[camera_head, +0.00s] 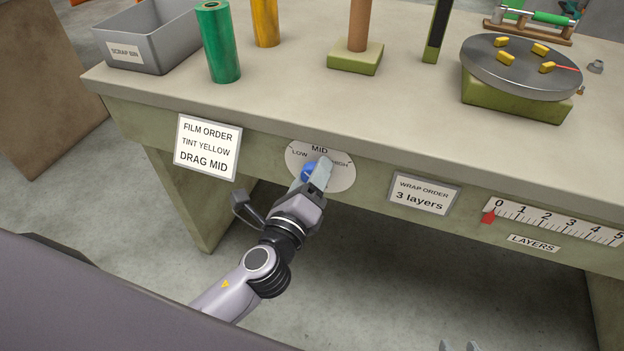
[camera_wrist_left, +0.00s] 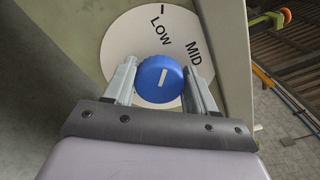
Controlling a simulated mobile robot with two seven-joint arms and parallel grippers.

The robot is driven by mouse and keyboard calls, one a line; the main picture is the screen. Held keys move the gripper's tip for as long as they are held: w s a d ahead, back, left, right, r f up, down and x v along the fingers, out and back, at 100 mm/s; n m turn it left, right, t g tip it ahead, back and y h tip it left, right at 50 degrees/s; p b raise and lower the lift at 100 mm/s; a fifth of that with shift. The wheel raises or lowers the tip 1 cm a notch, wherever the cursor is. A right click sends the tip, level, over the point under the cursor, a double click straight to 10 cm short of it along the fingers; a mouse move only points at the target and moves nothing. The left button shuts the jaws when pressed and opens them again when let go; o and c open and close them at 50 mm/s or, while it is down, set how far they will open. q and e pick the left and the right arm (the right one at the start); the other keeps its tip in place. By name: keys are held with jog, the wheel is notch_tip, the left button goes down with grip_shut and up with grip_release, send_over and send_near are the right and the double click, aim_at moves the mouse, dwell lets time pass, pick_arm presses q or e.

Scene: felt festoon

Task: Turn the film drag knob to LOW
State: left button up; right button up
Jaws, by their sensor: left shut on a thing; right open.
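The film drag knob is blue and sits on a white round dial (camera_head: 342,179) on the bench front, marked LOW, MID and HIGH. In the head view the knob (camera_head: 309,172) is partly hidden by my left gripper (camera_head: 318,172). In the left wrist view the knob (camera_wrist_left: 161,78) is between the fingers of my left gripper (camera_wrist_left: 162,78), which is shut on its sides. Its white line runs nearly upward, toward the word LOW, leaning slightly to the MID side. Exact alignment with the tick is hard to tell. My right gripper (camera_head: 460,347) shows only its fingertips, apart and empty, at the bottom edge.
A sign (camera_head: 207,148) left of the dial reads DRAG MID. A wrap order sign (camera_head: 423,194) and a layers scale (camera_head: 553,221) are on the right. The bench top (camera_head: 290,85) holds a scrap bin (camera_head: 150,40), film rolls and a turntable (camera_head: 521,72).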

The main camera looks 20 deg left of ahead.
pick_arm(q)
jog(key=shift+f+n+b, duration=0.1)
jog(key=shift+n+b, duration=0.25)
jog(key=shift+n, duration=0.85)
pick_arm(e)
jog(key=shift+a+f, duration=0.1)
jog(key=shift+f, duration=0.35)
pick_arm(q)
jog(key=o, duration=1)
jog(key=shift+c, duration=0.2)
jog(key=shift+s, duration=0.15)
pick_arm(e)
jog(key=shift+s, duration=0.2)
